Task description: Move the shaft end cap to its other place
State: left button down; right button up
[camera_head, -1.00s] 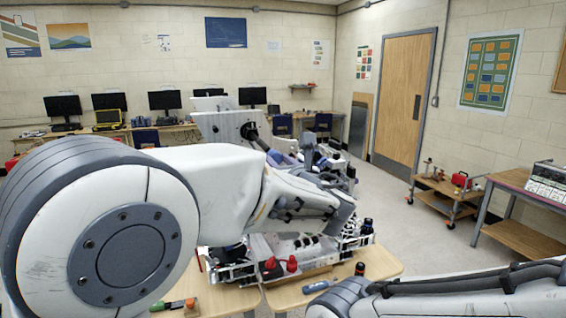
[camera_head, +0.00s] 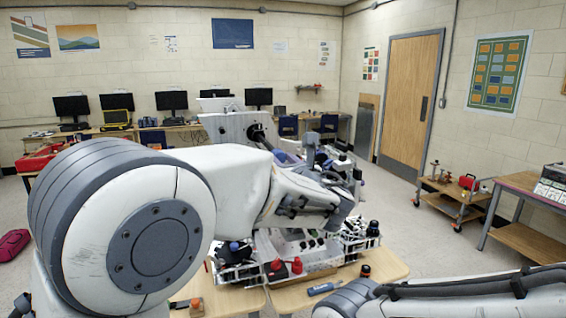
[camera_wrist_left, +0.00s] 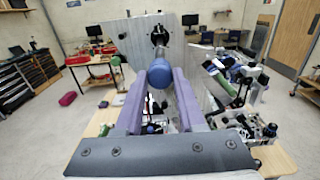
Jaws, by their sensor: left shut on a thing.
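The shaft end cap seems to be the rounded blue piece (camera_wrist_left: 160,73) between the purple fingers of my left gripper (camera_wrist_left: 162,82) in the left wrist view. The gripper is shut on it. Beyond it, a dark ringed shaft (camera_wrist_left: 159,36) stands out from an upright grey panel (camera_wrist_left: 188,58), nearly in line with the cap; I cannot tell whether they touch. In the head view, the pale panel (camera_head: 225,128) with its dark opening stands behind my left arm, which hides much of it. My right gripper is not in view.
Tables (camera_head: 385,270) in front carry a white crate-like frame (camera_head: 300,245), red items (camera_head: 297,265) and a screwdriver-like tool (camera_head: 322,289). A low wooden cart (camera_head: 452,192) stands at right. A pink bag (camera_head: 12,243) lies on the floor at left. Floor is clear toward the door.

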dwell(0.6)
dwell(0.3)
pick_arm(q)
jog(key=shift+w+a, duration=0.1)
jog(key=shift+w, duration=0.15)
jog(key=shift+b, duration=0.65)
dwell(0.5)
jog(key=shift+x, duration=1.15)
jog(key=shift+c, duration=2.2)
grip_release()
